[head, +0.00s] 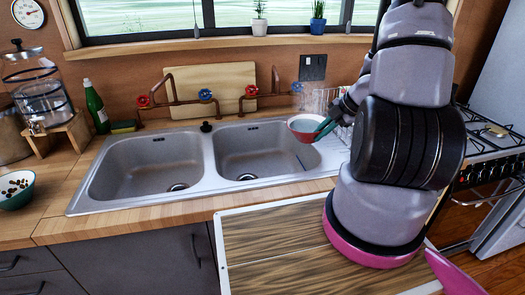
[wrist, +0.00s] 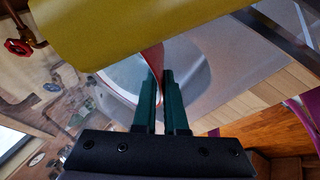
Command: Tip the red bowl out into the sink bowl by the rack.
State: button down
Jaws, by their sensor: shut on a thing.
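The red bowl (head: 303,131) has a red outside and a pale inside. My gripper (head: 325,127) has dark green fingers and is shut on its right rim. The bowl is held above the right part of the right sink bowl (head: 262,150), beside the rack, with its opening facing mostly up. I cannot make out anything inside it. The wire rack (head: 320,99) stands behind and right of the bowl, partly hidden by my arm.
The left sink bowl (head: 147,165) looks empty. Pipes with red and blue taps (head: 206,94) run behind the sink, before a wooden board (head: 230,75). A bowl with brown bits (head: 16,190) stands far left. The stove (head: 492,140) is at right. A yellow surface (wrist: 150,28) crosses the wrist view.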

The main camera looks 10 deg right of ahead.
aim_at(307, 138)
jog(key=shift+w+a+r+h, duration=0.15)
jog(key=shift+a+r+h, duration=0.2)
jog(key=shift+r+h, duration=0.05)
jog(key=shift+r, duration=0.1)
jog(key=shift+w+a+f+g+h, duration=0.15)
jog(key=shift+a+f+h, duration=0.2)
jog(key=shift+f, duration=0.15)
jog(key=shift+w+a+f+g+h, duration=0.15)
jog(key=shift+a+f+h, duration=0.15)
jog(key=shift+f, duration=0.15)
jog(key=shift+w+a+f+g+h+p, duration=0.15)
jog(key=shift+a+f+h+p, duration=0.2)
jog(key=shift+a+f+h, duration=0.25)
jog(key=shift+w+a+f+g+h+p, duration=0.15)
jog(key=shift+a+f+h+p, duration=0.2)
jog(key=shift+f, duration=0.45)
dwell(0.3)
jog(key=shift+a+f, duration=0.2)
jog(key=shift+f, duration=0.1)
jog(key=shift+a+f, duration=0.2)
jog(key=shift+f, duration=0.05)
jog(key=shift+w+a+r+n+g+h+p, duration=0.2)
jog(key=shift+a+r+h, duration=0.2)
jog(key=shift+a+h, duration=0.15)
jog(key=shift+w+a+r+n+g+h+p, duration=0.1)
jog(key=shift+w+a+r+g+h+p, duration=0.1)
jog(key=shift+a+r+h, duration=0.25)
